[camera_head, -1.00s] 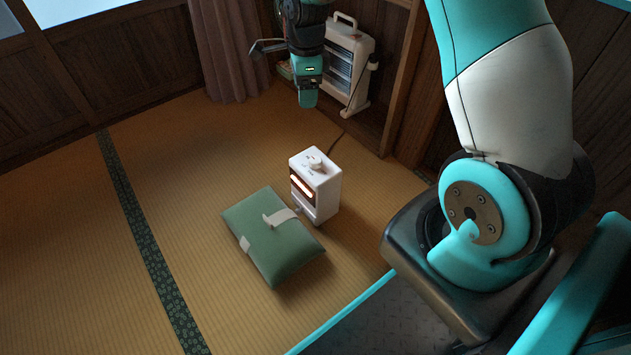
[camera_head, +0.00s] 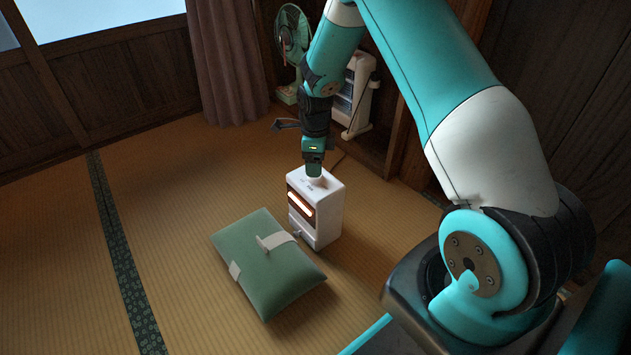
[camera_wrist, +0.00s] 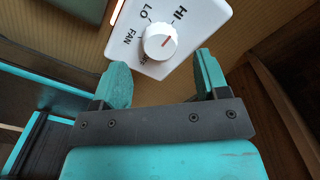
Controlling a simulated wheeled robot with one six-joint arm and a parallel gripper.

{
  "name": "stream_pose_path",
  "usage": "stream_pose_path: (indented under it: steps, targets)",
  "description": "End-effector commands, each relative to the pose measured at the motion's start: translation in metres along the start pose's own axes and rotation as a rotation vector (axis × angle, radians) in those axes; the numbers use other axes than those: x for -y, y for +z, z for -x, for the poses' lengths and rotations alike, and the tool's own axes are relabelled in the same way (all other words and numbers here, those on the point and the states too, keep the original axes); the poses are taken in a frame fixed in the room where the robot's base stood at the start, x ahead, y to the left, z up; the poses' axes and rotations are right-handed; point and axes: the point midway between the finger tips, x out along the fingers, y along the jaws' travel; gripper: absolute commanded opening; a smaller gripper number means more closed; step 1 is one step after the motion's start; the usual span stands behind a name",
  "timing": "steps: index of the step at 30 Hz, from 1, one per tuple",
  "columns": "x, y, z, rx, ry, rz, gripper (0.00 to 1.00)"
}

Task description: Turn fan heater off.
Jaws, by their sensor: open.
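The white fan heater (camera_head: 318,222) stands upright on the tatami, with a glowing orange-red slot in its front. In the wrist view its top panel (camera_wrist: 200,20) shows the labels HI, LO, FAN and a partly hidden one that seems to read OFF. In the head view my gripper (camera_head: 313,166) is over the heater's top and hides the knob.
A green cushion (camera_head: 262,284) with a pale strap lies on the floor just left of the heater. A second white heater (camera_head: 356,92) and a green fan (camera_head: 291,35) stand at the back by the wall. The tatami at left is clear.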

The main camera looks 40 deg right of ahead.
Motion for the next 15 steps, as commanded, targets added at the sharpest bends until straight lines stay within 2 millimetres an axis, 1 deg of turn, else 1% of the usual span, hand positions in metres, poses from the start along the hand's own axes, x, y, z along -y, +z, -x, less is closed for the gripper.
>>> stream_pose_path:
  steps: [1, 6, 10, 15]
  targets:
    - [0.000, 0.000, -0.016, -0.001, 0.002, 0.000, 0.68]
    - [0.000, 0.000, -0.035, 0.000, 0.000, 0.000, 0.68]
    - [0.000, 0.000, -0.040, 0.000, 0.000, 0.000, 0.68]
    - [0.000, 0.000, -0.040, 0.000, 0.000, 0.000, 0.68]
